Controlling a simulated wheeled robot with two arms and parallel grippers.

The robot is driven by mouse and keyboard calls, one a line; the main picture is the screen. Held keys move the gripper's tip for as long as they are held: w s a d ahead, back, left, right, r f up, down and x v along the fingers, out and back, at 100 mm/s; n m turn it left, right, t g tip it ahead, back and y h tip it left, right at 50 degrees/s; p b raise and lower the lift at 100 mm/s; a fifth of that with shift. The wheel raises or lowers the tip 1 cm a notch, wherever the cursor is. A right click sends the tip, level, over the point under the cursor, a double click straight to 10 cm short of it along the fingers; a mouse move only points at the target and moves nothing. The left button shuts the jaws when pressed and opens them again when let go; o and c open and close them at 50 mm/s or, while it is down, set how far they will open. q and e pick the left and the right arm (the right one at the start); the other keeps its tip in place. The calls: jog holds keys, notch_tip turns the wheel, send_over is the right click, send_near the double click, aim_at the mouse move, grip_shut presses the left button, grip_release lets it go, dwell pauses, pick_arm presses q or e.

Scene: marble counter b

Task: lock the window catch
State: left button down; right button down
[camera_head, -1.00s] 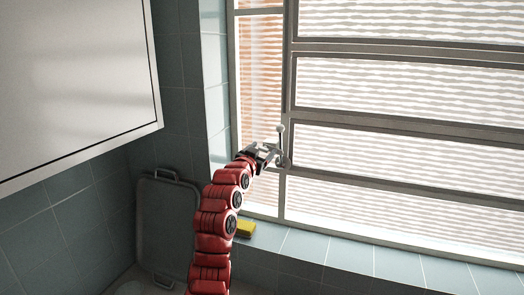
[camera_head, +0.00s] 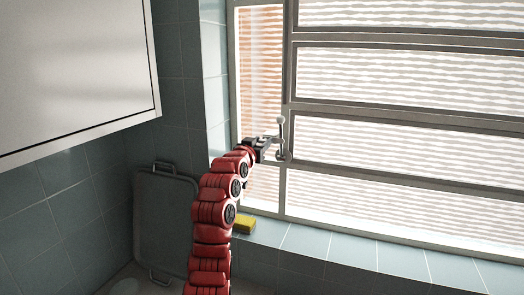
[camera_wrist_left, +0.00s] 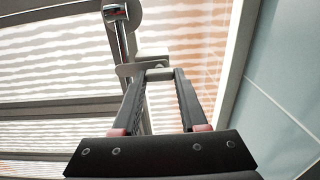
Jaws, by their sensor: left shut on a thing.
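The window catch (camera_head: 282,138) is a small grey metal handle with a round pale knob at its top. It sits on the upright frame bar between the narrow left pane and the wide slatted panes, and its handle stands nearly upright. My left gripper (camera_head: 271,144) reaches it from the left, at the lower part of the catch. In the left wrist view, my left gripper (camera_wrist_left: 160,77) has its fingertips closed on a short grey piece of the catch, with the shiny rod of the catch (camera_wrist_left: 123,38) beyond. My right gripper is not in view.
A white cabinet (camera_head: 75,75) hangs at the upper left. A yellow sponge (camera_head: 245,224) lies on the tiled sill (camera_head: 350,250) below the window. A grey tray (camera_head: 163,225) leans on the tiled wall left of my arm. The sill to the right is clear.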

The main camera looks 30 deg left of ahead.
pick_arm(q)
jog(key=shift+c, duration=2.2)
grip_release()
jog(key=shift+s, duration=0.1)
jog(key=shift+s, duration=0.2)
jog(key=b+v, duration=0.5)
jog(key=v, duration=1.2)
jog(key=shift+a, duration=0.1)
jog(key=shift+w, duration=0.1)
